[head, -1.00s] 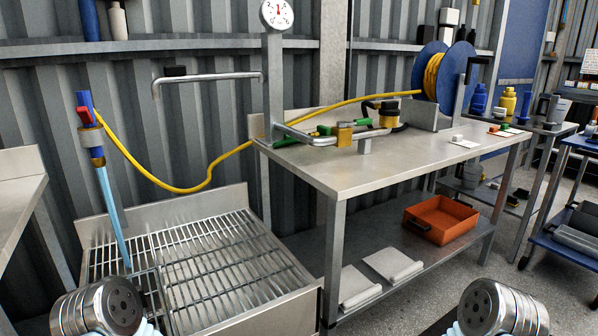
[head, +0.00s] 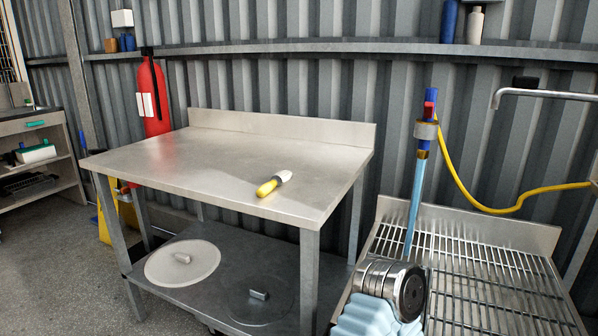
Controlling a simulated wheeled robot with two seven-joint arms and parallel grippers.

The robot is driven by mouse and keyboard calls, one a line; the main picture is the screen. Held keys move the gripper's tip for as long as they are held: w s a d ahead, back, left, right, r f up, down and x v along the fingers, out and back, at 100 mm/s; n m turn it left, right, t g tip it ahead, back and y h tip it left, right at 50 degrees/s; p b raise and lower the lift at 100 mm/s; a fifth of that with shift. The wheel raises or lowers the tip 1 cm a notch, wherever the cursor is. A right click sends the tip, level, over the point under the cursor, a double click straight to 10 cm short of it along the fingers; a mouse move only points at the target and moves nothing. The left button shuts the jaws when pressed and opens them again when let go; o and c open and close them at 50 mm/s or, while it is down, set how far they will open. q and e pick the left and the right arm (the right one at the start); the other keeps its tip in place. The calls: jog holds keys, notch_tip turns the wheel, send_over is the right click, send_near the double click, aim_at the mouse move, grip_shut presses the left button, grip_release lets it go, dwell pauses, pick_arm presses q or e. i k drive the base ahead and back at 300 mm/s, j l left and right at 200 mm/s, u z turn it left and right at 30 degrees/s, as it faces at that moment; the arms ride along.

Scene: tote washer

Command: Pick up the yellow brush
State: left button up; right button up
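A small brush with a yellow handle and a whitish end (head: 273,183) lies on the steel table (head: 190,165), near the table's front right part. It lies at an angle, its yellow end toward the front left. Nothing touches it. A metal joint and pale blue sleeve of one of my arms show at the bottom, right of the table, apart from the brush. No gripper fingers show in the head view.
A slatted sink (head: 480,270) stands right of the table, with a blue spray wand (head: 415,190) and yellow hose (head: 500,208). A red fire extinguisher (head: 153,95) is behind the table's left end. Round lids (head: 183,263) lie on the lower shelf. The tabletop is otherwise clear.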

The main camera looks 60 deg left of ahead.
aim_at(282, 177)
jog(key=u, duration=2.1)
